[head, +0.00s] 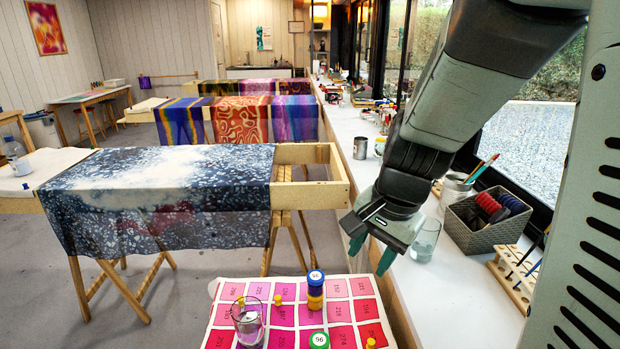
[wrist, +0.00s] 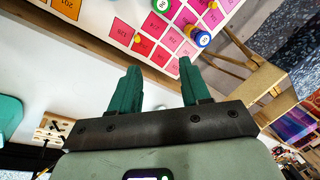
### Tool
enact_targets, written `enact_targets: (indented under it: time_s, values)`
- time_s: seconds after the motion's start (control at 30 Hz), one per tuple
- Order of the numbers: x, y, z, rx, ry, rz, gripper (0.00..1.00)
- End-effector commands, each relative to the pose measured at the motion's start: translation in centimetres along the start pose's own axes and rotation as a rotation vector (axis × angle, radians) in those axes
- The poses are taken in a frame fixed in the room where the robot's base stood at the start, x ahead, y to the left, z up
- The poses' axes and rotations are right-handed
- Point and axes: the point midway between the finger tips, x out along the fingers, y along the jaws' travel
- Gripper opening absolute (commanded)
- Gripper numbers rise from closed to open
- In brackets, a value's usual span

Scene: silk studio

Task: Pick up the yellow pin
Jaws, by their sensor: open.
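Several small yellow pins stand on a sheet of pink and red numbered squares (head: 285,316). One yellow pin (head: 278,300) is left of the stacked jars, another yellow pin (head: 241,301) is behind the glass, and a third (head: 370,342) is at the front right. My gripper (head: 372,253) is open and empty, above and behind the sheet's right side. Its two green fingers also show in the wrist view (wrist: 160,68), apart from the pins.
A blue-and-yellow jar stack (head: 315,292), a green-lidded jar (head: 319,340) and a glass (head: 248,325) stand on the sheet. A clear glass (head: 425,241), a grey basket (head: 484,221) and a wooden rack (head: 512,277) line the right counter. A wooden frame (head: 312,193) stands behind.

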Motion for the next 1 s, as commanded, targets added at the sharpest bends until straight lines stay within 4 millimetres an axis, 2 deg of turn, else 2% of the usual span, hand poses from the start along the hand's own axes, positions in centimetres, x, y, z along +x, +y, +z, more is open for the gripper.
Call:
enact_targets:
  time_s: [0.03, 0.2, 0.3, 0.4, 0.53, 0.83, 1.0]
  values:
    - [2.6, 0.4, -0.9, 0.082, -0.028, 0.025, 0.47]
    - [10.1, 2.2, -3.4, 0.351, -0.073, 0.096, 0.47]
    - [13.9, 3.8, -4.2, 0.483, -0.084, 0.140, 0.47]
    - [16.7, 5.1, -4.5, 0.577, -0.087, 0.175, 0.47]
    - [18.7, 6.1, -4.8, 0.642, -0.084, 0.199, 0.47]
    - [22.9, 7.0, -4.2, 0.656, -0.086, 0.206, 0.47]
    - [24.4, 7.2, -4.1, 0.655, -0.085, 0.204, 0.47]
